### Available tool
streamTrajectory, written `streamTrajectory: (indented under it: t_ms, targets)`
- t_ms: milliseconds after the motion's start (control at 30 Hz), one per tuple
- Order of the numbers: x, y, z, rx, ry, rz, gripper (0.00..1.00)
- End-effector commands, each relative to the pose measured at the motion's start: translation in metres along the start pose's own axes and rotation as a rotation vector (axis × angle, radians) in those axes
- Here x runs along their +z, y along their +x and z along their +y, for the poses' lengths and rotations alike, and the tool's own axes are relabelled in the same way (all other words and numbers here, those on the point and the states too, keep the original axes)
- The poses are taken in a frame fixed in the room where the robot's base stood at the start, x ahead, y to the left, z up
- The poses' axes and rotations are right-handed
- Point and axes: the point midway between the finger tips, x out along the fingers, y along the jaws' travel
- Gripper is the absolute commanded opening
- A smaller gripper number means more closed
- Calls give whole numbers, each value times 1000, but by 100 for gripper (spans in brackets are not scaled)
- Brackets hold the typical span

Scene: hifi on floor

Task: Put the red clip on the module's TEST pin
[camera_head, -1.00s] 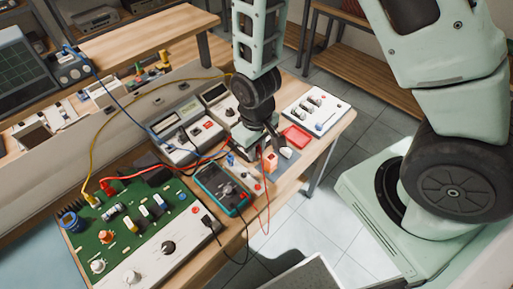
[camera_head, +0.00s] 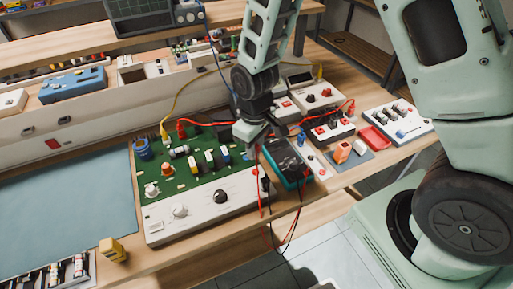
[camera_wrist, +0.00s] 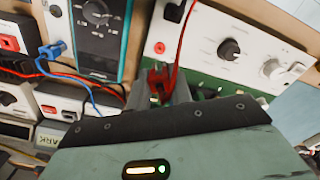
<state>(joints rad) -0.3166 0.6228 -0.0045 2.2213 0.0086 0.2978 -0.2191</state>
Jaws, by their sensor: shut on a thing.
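The module is a green board (camera_head: 178,185) with a white knob panel (camera_head: 196,212) along its front. In the wrist view its panel (camera_wrist: 215,25) and green strip (camera_wrist: 225,88) lie right of my fingers. My gripper (camera_head: 258,146) is over the board's right end, beside the teal meter (camera_head: 288,165). In the wrist view my gripper (camera_wrist: 158,96) is shut on the red clip (camera_wrist: 157,76), whose red lead runs up over the white panel. The fingers partly hide the clip. I cannot make out the TEST pin or whether the clip touches the board.
Bench instruments (camera_head: 330,130) stand right of the meter, with a red tray (camera_head: 374,138) beyond. Yellow, blue and red leads cross near my arm. Red and black leads hang over the table's front edge. A blue mat (camera_head: 65,215) at left is clear.

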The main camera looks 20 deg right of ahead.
Motion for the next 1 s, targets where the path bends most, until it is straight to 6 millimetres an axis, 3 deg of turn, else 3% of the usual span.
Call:
streamTrajectory:
  t_ms: [500,1000]
  targets:
    - [0,47,0,0,0,1,5]
    - [0,53,0,0,0,1,5]
